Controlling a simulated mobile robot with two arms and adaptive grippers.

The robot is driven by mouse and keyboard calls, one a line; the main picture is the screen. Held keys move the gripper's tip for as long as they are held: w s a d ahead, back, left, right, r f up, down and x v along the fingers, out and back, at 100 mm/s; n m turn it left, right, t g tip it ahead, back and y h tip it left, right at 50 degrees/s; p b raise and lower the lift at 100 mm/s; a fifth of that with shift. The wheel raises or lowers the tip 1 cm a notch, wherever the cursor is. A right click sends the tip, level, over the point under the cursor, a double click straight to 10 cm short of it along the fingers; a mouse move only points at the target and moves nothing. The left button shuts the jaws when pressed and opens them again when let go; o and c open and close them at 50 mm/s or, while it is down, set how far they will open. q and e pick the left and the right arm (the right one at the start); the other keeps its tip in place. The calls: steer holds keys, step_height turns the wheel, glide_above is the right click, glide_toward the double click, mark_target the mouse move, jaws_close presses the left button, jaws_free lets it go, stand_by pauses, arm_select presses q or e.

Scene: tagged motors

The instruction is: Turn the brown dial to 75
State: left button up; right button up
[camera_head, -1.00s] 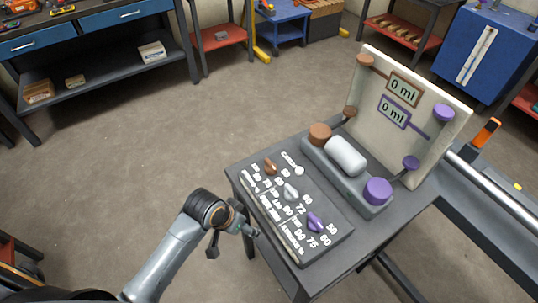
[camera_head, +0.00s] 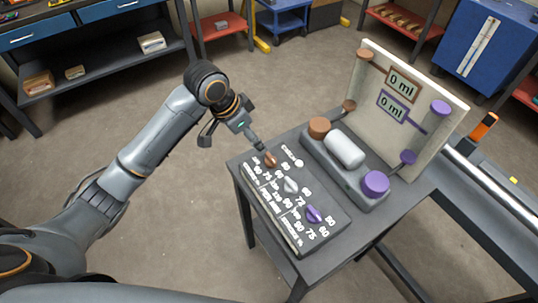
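The brown dial (camera_head: 270,160) is at the far end of a dark panel (camera_head: 318,240) with white printed numbers, on the grey table. A white dial (camera_head: 291,185) and a purple dial (camera_head: 314,214) sit on the same panel. My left gripper (camera_head: 260,147) comes in from the left, its tip right at the brown dial and partly covering it. I cannot tell whether it touches the dial or how far its fingers are apart. The number the brown dial points to is too small to read. My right gripper is not in view.
Behind the panel stands a grey block with a brown knob (camera_head: 319,127), a white cylinder (camera_head: 345,149) and a purple knob (camera_head: 375,184). An upright board (camera_head: 437,104) shows two "0 ml" displays. The floor left of the table is open.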

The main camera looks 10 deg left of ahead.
mark_target(270, 157)
arm_select(q)
steer(key=p+x, duration=0.2)
steer(key=x, duration=1.1)
steer(key=shift+d+f, duration=0.1)
steer(key=shift+f, duration=0.2)
steer(key=c, duration=1.2)
steer(key=shift+o, duration=0.2)
